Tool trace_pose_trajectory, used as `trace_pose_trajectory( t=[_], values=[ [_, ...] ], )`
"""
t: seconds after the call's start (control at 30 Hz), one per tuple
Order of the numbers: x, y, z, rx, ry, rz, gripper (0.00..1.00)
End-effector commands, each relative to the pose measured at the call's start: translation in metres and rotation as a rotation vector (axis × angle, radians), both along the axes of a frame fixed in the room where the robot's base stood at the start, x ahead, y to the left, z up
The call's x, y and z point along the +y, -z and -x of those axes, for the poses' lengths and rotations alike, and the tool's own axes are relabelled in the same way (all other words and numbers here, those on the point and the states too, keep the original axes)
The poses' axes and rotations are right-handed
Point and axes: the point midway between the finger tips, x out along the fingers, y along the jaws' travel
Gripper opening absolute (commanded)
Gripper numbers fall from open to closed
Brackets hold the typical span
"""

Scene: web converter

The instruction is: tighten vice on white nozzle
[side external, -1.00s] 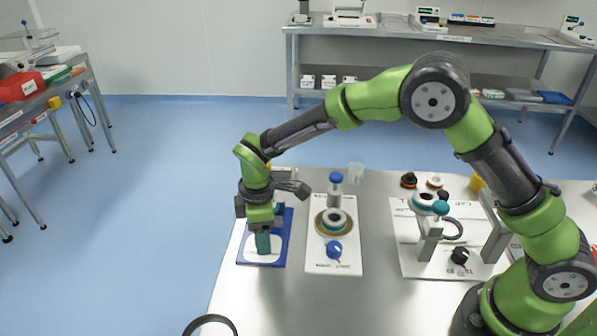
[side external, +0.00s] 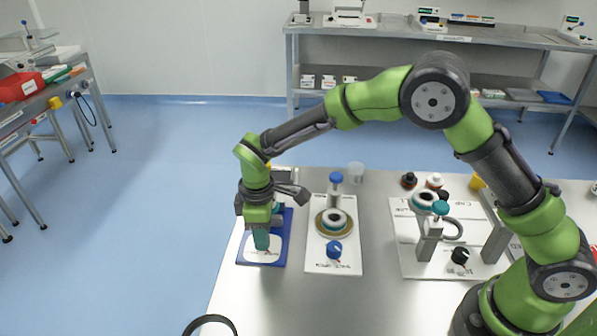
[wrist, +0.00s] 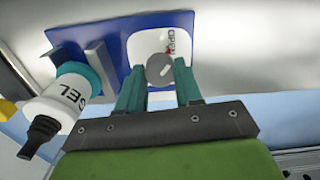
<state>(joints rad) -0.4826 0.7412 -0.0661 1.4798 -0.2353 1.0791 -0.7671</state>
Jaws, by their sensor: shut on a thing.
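The vice is on a blue board (side external: 278,250) at the left of the bench, also in the wrist view (wrist: 119,38). Its two grey upright plates (wrist: 100,66) are beside a white bottle (wrist: 62,100) marked GEL, with a teal collar and a black tip. I cannot tell how firmly the plates press on it. A round grey knob (wrist: 160,69) with a light line is on a white panel marked OPEN. My gripper (wrist: 160,82) has its teal fingers shut on this knob, one on each side. In the side view my gripper (side external: 262,238) hides the knob and most of the vice.
A larger board (side external: 408,262) with a clamp stands farther right.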

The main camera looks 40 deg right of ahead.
Motion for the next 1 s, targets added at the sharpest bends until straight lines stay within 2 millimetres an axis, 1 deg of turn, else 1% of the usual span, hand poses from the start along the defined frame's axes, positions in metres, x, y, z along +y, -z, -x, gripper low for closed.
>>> trace_pose_trajectory(
  t=[0.7,1.0],
  values=[
    [0.0007,-0.001,0.0008,0.001,0.669,0.0,0.04],
    [0.0009,-0.001,0.0009,0.001,0.913,0.0,0.04]
  ],
)
